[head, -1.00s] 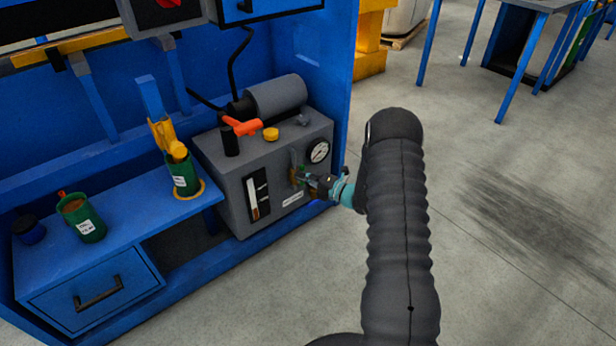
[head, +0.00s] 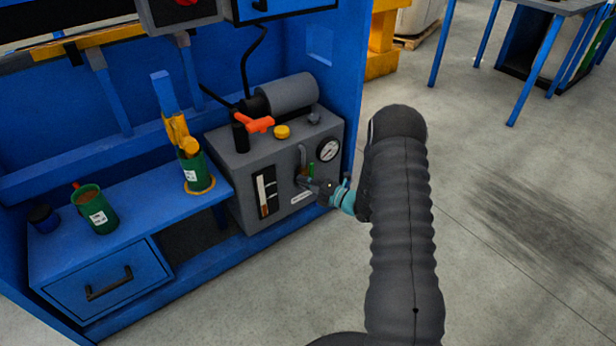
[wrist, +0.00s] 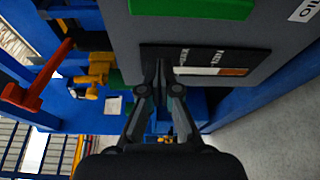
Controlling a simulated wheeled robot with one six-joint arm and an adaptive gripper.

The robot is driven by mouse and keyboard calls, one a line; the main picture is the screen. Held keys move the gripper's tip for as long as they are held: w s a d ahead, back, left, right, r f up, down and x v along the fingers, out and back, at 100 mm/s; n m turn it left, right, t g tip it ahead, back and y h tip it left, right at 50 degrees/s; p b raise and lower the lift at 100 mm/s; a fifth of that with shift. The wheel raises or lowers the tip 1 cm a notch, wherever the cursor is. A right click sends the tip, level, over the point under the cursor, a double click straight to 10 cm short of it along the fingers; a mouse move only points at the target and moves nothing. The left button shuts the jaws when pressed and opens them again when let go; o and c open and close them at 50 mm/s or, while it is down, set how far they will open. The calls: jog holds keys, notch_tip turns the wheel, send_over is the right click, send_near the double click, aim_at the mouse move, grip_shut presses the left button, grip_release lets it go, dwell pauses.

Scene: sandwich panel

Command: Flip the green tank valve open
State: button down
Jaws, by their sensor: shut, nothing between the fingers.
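The grey tank unit (head: 240,185) stands on the blue bench, with a round gauge and a level window on its front. The green valve handle (head: 310,168) shows as a small upright sliver beside a grey pipe, partly hidden by my gripper. A wide green bar, likely this handle (wrist: 190,7), crosses the top of the wrist view. My gripper (head: 305,182) is at the tank front, just below the handle. In the wrist view its fingers (wrist: 163,68) are shut with nothing between them, in front of the level window (wrist: 205,60). I cannot tell whether they touch anything.
An orange-red lever (head: 260,124) and a yellow cap (head: 282,132) sit on the tank top. A green cup (head: 197,178) holding a yellow tool and another green cup (head: 98,215) stand on the bench to the left. Open floor lies to the right.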

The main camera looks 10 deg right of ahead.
jog(key=v, duration=0.9)
jog(key=shift+d+f, duration=0.15)
jog(key=shift+f, duration=0.1)
jog(key=shift+w, duration=0.15)
jog(key=s+a+f+n+g+y, duration=0.1)
jog(key=s+a+f+n+g, duration=0.35)
jog(key=s+n, duration=0.4)
jog(key=s+a+r+n+g+h, duration=0.25)
jog(key=s+r+n+g, duration=0.65)
jog(key=n, duration=0.6)
jog(key=s+r+n+t+h, duration=0.3)
jog(key=s+r+n+h, duration=0.2)
jog(key=s+r+n, duration=0.3)
jog(key=s+r+n+t+h, duration=0.3)
jog(key=s+r+n, duration=0.6)
jog(key=r, duration=0.8)
jog(key=d+n+h, duration=0.1)
jog(key=n+h, duration=0.1)
jog(key=n, duration=0.1)
jog(key=shift+s+n+h, duration=0.25)
jog(key=shift+n+h, duration=0.1)
